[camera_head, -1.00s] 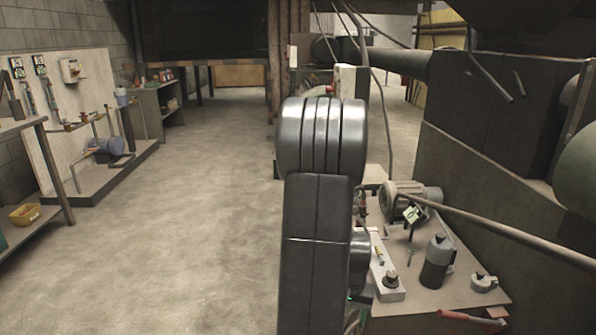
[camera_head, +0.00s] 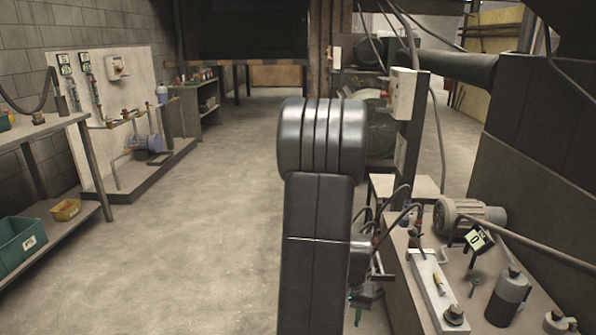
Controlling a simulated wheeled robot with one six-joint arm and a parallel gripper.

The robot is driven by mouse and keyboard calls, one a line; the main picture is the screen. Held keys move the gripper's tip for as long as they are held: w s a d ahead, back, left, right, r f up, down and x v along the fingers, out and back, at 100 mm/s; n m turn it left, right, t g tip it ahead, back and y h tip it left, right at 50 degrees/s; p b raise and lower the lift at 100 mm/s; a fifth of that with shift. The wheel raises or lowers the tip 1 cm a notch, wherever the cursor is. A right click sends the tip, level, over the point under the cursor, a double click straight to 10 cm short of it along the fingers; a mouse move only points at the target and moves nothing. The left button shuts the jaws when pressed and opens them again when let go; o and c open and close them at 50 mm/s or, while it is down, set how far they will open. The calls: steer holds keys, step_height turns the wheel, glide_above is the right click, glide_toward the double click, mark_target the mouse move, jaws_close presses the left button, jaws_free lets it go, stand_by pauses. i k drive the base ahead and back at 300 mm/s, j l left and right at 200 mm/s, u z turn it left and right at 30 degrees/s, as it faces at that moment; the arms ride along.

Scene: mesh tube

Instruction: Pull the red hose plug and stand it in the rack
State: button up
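My dark arm stands upright in the middle of the view and hides part of the scene behind it. My gripper (camera_head: 368,290) shows only in part beside the arm's right edge, low in the view; its fingers are too small and covered to read as open or shut. A small red piece (camera_head: 376,240), possibly the hose plug, sits by dark hoses (camera_head: 397,208) just right of my arm. I cannot tell what it is fixed to.
A shelf (camera_head: 40,133) with a green bin (camera_head: 20,246) and yellow bin (camera_head: 66,209) stands at left. The floor (camera_head: 200,250) between is clear.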

mark_target(418, 222)
steer(key=i+j, duration=0.25)
steer(key=i, duration=0.25)
steer(key=i+j, duration=0.25)
steer(key=i, duration=0.3)
steer(key=i+j, duration=0.2)
steer(key=i, duration=0.3)
steer(key=i+z, duration=0.35)
steer(key=i, duration=0.2)
steer(key=i+j+z, duration=0.2)
steer(key=i+z, duration=0.15)
steer(key=i, duration=0.2)
steer(key=i+z, duration=0.15)
steer(key=z, duration=0.25)
steer(key=i+l+z, duration=0.1)
steer(key=z, duration=0.35)
steer(key=i+z, duration=0.2)
steer(key=z, duration=0.2)
steer(key=i+j+z, duration=0.1)
steer(key=z, duration=0.35)
steer(key=i+j+z, duration=0.2)
steer(key=l, duration=0.1)
